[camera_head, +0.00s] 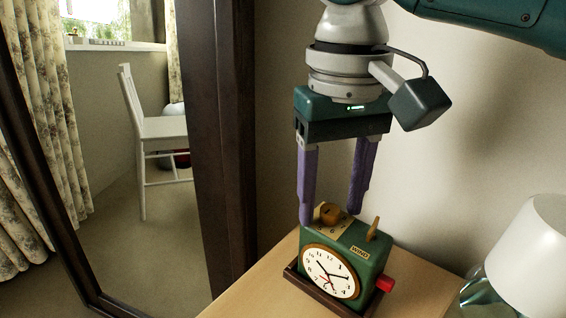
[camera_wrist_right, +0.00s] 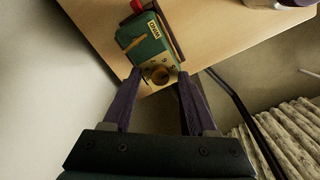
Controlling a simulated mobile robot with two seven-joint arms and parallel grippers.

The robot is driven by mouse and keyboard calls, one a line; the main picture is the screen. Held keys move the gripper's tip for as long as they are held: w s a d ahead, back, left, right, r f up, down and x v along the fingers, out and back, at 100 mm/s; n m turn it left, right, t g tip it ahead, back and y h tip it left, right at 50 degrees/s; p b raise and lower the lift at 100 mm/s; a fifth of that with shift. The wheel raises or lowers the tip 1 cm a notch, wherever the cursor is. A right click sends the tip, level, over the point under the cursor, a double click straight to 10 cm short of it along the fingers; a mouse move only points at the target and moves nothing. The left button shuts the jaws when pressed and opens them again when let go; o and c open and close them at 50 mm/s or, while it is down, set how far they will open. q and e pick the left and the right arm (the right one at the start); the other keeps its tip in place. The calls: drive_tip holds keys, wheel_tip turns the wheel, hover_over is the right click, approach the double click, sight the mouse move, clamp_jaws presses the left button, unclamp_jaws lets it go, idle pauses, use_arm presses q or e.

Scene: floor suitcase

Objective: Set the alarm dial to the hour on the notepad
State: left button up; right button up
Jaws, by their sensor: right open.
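A green alarm clock (camera_head: 350,255) stands in a dark tray on the wooden table, its white face (camera_head: 331,273) turned to the head camera. A round wooden dial (camera_head: 327,211) sits on a numbered plate on its top; the dial also shows in the wrist view (camera_wrist_right: 160,75). A wooden key (camera_head: 373,229) rises by the WIND label. My right gripper (camera_head: 332,217) points down, open, with purple fingers. In the wrist view its tips (camera_wrist_right: 159,82) lie either side of the dial; contact cannot be told. I see no notepad. My left gripper is out of view.
A red knob (camera_head: 385,284) sticks out of the clock's right side. A lamp with a white shade (camera_head: 532,250) stands at the right of the table (camera_head: 425,290). A dark wooden frame (camera_head: 222,150) rises at left, with a white chair (camera_head: 155,128) visible within it.

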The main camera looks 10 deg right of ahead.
clamp_jaws()
idle(0.4)
